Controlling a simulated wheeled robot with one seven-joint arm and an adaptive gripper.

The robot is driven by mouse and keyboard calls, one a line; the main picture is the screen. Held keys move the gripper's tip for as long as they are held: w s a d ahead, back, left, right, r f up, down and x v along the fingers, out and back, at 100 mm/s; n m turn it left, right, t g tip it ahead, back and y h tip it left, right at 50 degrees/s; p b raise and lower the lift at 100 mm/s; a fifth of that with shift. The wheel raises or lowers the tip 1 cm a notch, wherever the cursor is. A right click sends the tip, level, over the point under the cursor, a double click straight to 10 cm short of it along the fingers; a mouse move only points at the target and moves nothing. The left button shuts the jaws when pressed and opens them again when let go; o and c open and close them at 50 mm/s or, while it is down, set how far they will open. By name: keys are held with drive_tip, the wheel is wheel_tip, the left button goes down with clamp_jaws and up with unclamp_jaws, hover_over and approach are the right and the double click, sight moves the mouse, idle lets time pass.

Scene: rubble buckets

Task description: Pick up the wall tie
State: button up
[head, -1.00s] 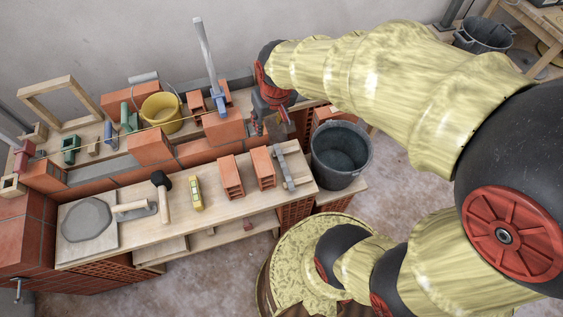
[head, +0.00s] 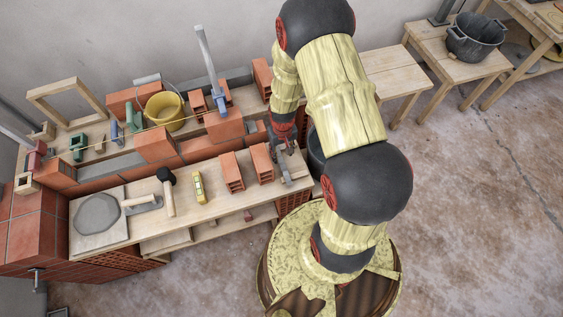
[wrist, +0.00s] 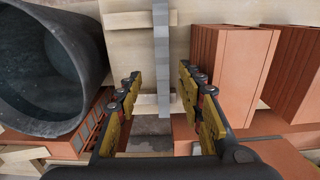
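A long grey strip with an uneven edge, which I take to be the wall tie, lies at the right end of the wooden board, near two orange bricks. In the wrist view the grey strip (wrist: 162,55) runs upright in the picture, between my gripper's fingers. My gripper (wrist: 160,78) is open, with its two yellow and dark fingers apart on either side of the strip and nothing clamped. In the head view my gripper (head: 282,148) is over the far end of the strip (head: 285,172) and hides part of it. Whether the fingers touch it I cannot tell.
A dark bucket (wrist: 45,75) stands close on the left in the wrist view; my arm mostly hides it in the head view. Orange hollow bricks (wrist: 230,65) stand close on the right. A level (head: 199,187), mallet (head: 169,195) and trowel (head: 145,203) lie farther left.

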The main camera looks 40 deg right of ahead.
sight(281, 161)
drive_tip(key=f, duration=0.1)
drive_tip(key=f+b, duration=0.1)
drive_tip(key=f, duration=0.1)
drive_tip(key=f+b, duration=0.1)
drive_tip(key=f, duration=0.1)
drive_tip(key=shift+a, duration=0.25)
drive_tip(key=shift+r, duration=0.15)
drive_tip(key=shift+c, duration=0.4)
clamp_jaws()
